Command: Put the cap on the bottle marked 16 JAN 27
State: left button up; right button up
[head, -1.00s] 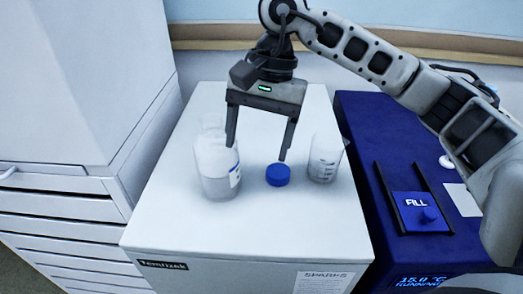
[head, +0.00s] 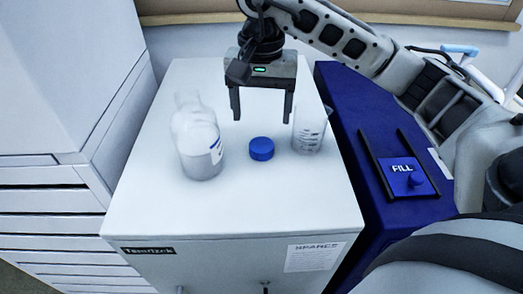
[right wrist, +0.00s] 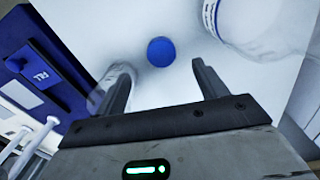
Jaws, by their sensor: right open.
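A blue cap (head: 262,149) lies on the white cabinet top (head: 240,205), between a clear bottle and a small beaker; it also shows in the right wrist view (right wrist: 161,51). The clear bottle (head: 200,150) stands upright to the left, with an uncapped neck and a label too small to read; part of it shows in the right wrist view (right wrist: 258,25). My right gripper (head: 262,117) is open and empty, above and behind the cap, its fingers pointing down. In the right wrist view its fingertips (right wrist: 162,70) frame the cap, apart from it. My left gripper is out of view.
The graduated beaker (head: 308,130) stands close to the right of the cap, near one finger. A blue unit with a FILL panel (head: 408,178) adjoins the cabinet on the right. Drawers (head: 50,205) stand left. The cabinet's front top is clear.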

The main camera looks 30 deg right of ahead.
aim_at(261, 145)
jog(key=shift+f, duration=1.6)
jog(key=shift+w+d+f+p, duration=0.1)
jog(key=shift+f+p, duration=0.15)
jog(key=shift+f, duration=1.05)
jog(key=shift+w+d+f+p, duration=0.1)
jog(key=shift+f+p, duration=0.15)
jog(key=shift+f, duration=1.05)
jog(key=c, duration=1.1)
jog(key=shift+r, duration=0.1)
